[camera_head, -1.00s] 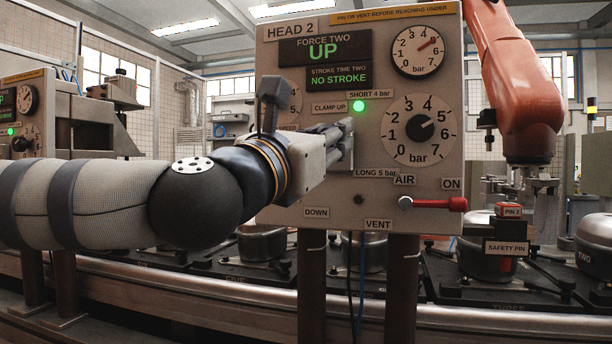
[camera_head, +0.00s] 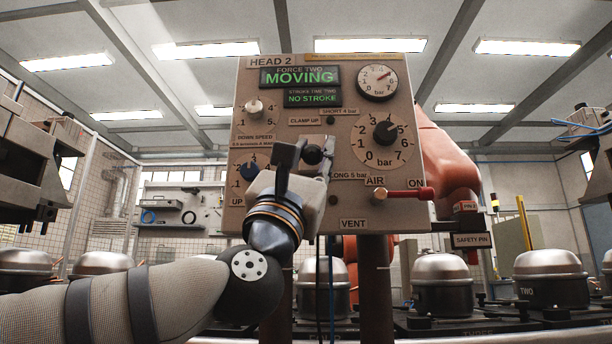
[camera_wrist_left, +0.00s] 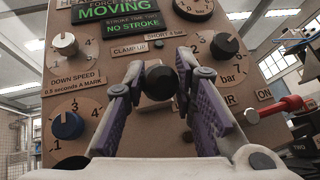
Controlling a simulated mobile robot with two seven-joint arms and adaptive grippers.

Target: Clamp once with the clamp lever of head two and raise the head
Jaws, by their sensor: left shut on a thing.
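The HEAD 2 panel (camera_head: 400,160) stands upright in front of me. Its display (camera_head: 300,76) reads FORCE TWO MOVING, and the one below reads NO STROKE. The lamp (camera_head: 330,120) beside the CLAMP UP label is dark. My left gripper (camera_head: 312,160) is at the lower middle of the panel, shut on the black ball of the clamp lever (camera_head: 313,154). In the left wrist view the ball (camera_wrist_left: 160,83) sits between the purple-padded fingers (camera_wrist_left: 158,110). The lever's shaft is mostly hidden, as is the DOWN label. My right gripper is not in view.
A red-handled AIR valve (camera_head: 405,193) sticks out at the panel's lower right. A white knob (camera_head: 254,107) and a blue knob (camera_head: 250,171) are at its left. An orange robot arm (camera_head: 450,165) stands behind. Several steel-domed compressors (camera_head: 440,270) line the front.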

